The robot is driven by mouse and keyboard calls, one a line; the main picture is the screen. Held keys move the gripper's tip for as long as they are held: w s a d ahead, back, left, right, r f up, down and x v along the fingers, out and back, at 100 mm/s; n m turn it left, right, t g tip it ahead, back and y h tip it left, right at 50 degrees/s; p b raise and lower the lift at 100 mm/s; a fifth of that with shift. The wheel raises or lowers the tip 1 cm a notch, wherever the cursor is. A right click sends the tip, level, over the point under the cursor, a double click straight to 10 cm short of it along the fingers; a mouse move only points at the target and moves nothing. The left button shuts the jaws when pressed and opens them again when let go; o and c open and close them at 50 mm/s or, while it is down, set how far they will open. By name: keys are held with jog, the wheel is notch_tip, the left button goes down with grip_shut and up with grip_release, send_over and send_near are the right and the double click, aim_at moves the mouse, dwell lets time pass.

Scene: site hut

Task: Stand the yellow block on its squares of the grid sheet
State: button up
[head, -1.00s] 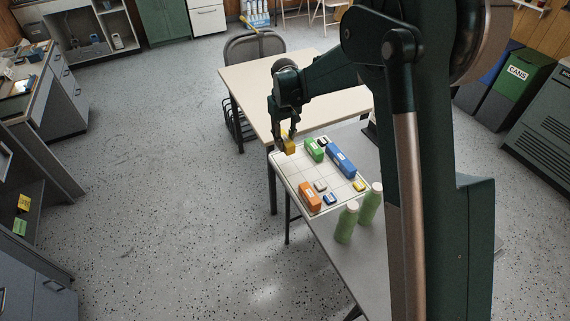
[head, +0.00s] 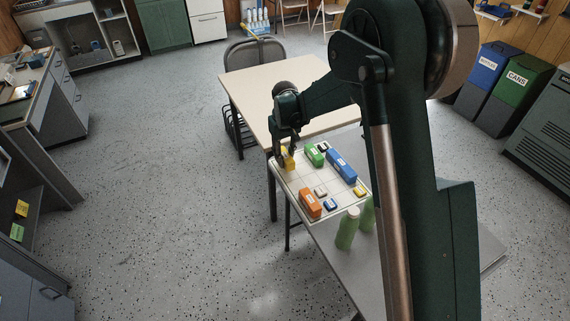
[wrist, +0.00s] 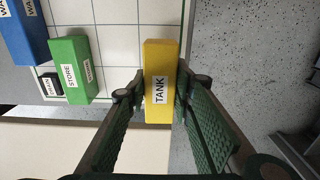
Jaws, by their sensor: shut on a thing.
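The yellow block (head: 288,160), labelled TANK, is between the fingers of my gripper (head: 283,154). In the wrist view the yellow block (wrist: 160,60) shows long side up the picture, with both fingers of my gripper (wrist: 158,95) closed against its sides. The white grid sheet (head: 295,186) lies on the grey table. The block is over or on the sheet's far left corner; I cannot tell whether it touches. In the wrist view the grid sheet (wrist: 118,40) runs under and left of the block, with its edge just right of it.
A green STORE block (head: 313,154), a blue block (head: 342,165) and an orange block (head: 310,203) stand on the sheet, with small pieces among them. The green block is nearest the gripper. Green bottles (head: 347,229) stand by the near edge. A beige table (head: 280,85) adjoins behind.

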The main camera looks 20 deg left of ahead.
aim_at(285, 155)
jog(key=shift+f+b, duration=0.35)
jog(key=shift+f, duration=1.55)
jog(key=shift+f, duration=0.15)
jog(key=o, duration=1)
jog(key=shift+c, duration=0.2)
jog(key=shift+r, duration=0.2)
notch_tip(285, 155, up, 12)
jog(key=shift+p, duration=1.05)
